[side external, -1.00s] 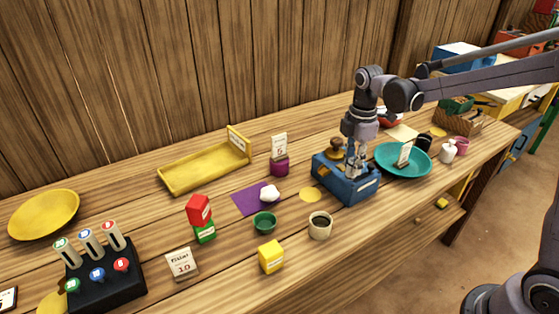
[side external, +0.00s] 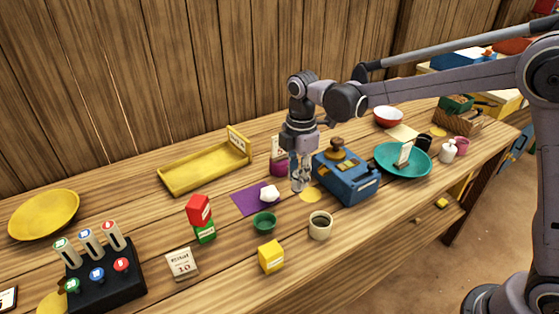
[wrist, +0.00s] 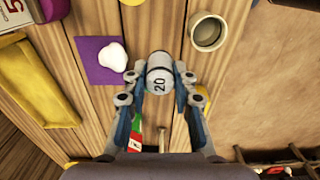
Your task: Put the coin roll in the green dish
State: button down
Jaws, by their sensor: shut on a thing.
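My gripper (side external: 300,183) is shut on the coin roll, a pale grey cylinder (wrist: 160,72) marked 20 in the wrist view. It holds the roll above the table, left of the blue box and near the yellow disc. In the side view the roll is small and partly covered by the fingers. The green dish (side external: 264,222), a small round bowl, stands on the table to the left of my gripper and nearer the camera. I cannot make out the dish in the wrist view.
A purple mat (side external: 247,201) with a white lump (side external: 269,193) lies just left of my gripper. A dark-filled cup (side external: 320,226) and a yellow block (side external: 271,257) stand near the front edge. The blue box (side external: 346,182) is to the right, before a teal plate (side external: 390,168).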

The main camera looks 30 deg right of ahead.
jog(key=a+f, duration=0.1)
jog(key=a, duration=0.2)
jog(key=w+a+f, duration=0.1)
jog(key=a+f, duration=0.1)
jog(key=a, duration=0.1)
jog(key=a+f, duration=0.2)
jog(key=a, duration=0.1)
jog(key=shift+w+f, duration=0.2)
jog(key=shift+f, duration=2.05)
jog(key=shift+f, duration=0.1)
jog(key=c, duration=1.1)
grip_release()
jog(key=shift+o, duration=0.2)
